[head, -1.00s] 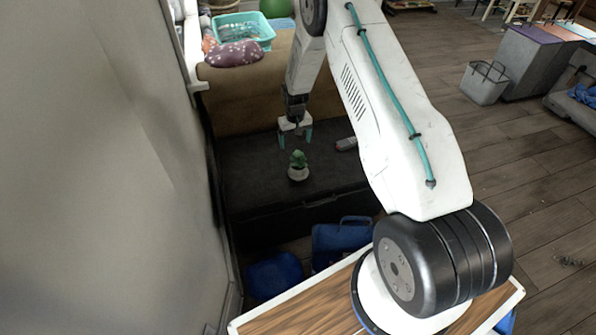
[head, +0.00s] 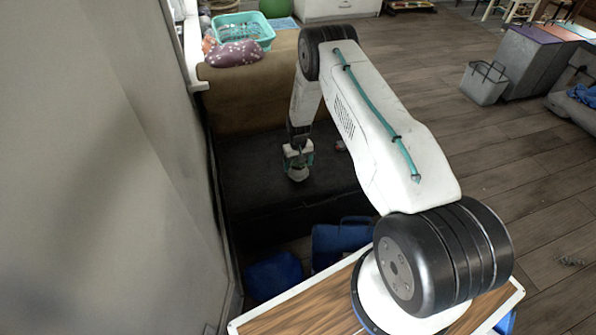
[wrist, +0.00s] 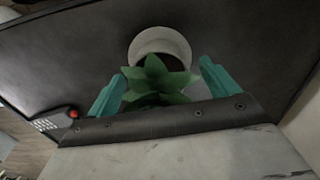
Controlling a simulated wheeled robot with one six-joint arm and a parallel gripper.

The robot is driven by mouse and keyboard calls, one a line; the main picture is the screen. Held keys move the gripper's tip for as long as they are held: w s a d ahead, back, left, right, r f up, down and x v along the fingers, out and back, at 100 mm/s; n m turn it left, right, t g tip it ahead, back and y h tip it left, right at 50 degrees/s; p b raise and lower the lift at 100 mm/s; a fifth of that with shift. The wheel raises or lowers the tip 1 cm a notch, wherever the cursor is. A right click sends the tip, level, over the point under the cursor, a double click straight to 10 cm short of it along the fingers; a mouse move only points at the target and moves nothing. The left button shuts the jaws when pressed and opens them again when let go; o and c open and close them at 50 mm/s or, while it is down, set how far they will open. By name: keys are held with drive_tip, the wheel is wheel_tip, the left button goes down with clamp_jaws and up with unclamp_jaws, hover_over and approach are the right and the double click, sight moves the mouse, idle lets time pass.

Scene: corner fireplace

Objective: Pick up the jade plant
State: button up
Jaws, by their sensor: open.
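The jade plant (wrist: 155,80) has green pointed leaves and sits in a round white pot (wrist: 160,40), seen from above in the wrist view. My gripper (wrist: 163,88) is open, with one teal finger on each side of the leaves and a gap on both sides. The pot lies just beyond the fingertips in the wrist view.
A remote with a red end (wrist: 62,118) lies left in the wrist view. Behind the dark surface is a brown padded block (head: 260,100) with a purple cushion (head: 234,54) and a teal basket (head: 241,30). A grey wall (head: 110,170) stands close on the left.

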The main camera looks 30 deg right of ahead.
drive_tip(key=c, duration=1.2)
drive_tip(key=shift+r, duration=0.15)
